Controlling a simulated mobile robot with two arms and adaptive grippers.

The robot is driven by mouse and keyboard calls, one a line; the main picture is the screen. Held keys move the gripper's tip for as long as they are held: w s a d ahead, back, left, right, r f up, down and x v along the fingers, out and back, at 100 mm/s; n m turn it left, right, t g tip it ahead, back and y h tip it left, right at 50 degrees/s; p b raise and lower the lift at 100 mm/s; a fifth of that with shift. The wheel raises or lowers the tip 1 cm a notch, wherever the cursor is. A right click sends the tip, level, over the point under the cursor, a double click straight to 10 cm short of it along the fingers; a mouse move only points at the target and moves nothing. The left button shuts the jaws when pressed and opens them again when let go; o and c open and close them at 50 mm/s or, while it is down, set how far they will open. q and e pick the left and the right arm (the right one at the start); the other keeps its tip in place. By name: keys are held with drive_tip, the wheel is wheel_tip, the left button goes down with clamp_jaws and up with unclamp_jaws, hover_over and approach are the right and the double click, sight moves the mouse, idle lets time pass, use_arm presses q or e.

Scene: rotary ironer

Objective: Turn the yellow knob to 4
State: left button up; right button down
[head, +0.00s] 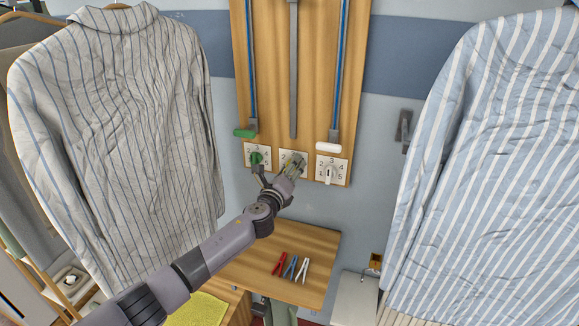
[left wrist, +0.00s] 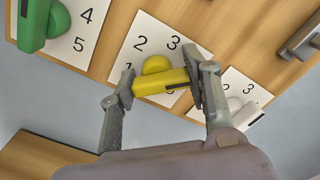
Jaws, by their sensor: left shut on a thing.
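The yellow knob (left wrist: 158,84) sits on the middle white number plate (left wrist: 125,50), where a 2 and a 3 show clearly. Its bar lies nearly level in the left wrist view, the right end slightly higher, with a dark mark near that end. Other numbers are partly hidden by the knob and fingers. My left gripper (left wrist: 155,87) is shut on the yellow knob, one finger at each end of the bar. In the head view the left gripper (head: 293,168) covers most of the knob and part of the middle plate (head: 285,156). My right gripper is out of view.
A green knob (head: 256,158) and a white knob (head: 328,174) sit on plates close on either side. Striped shirts hang left (head: 120,120) and right (head: 500,150). A wooden shelf (head: 310,245) below holds red, blue and white clothespins.

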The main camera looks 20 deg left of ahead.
use_arm(q)
drive_tip(key=shift+f+m+p, duration=0.1)
drive_tip(key=shift+m+p, duration=0.25)
drive_tip(key=shift+m, duration=0.85)
drive_tip(key=o, duration=1.2)
drive_tip(key=shift+s, duration=0.1)
drive_tip(key=s, duration=1.2)
drive_tip(key=shift+a, duration=0.15)
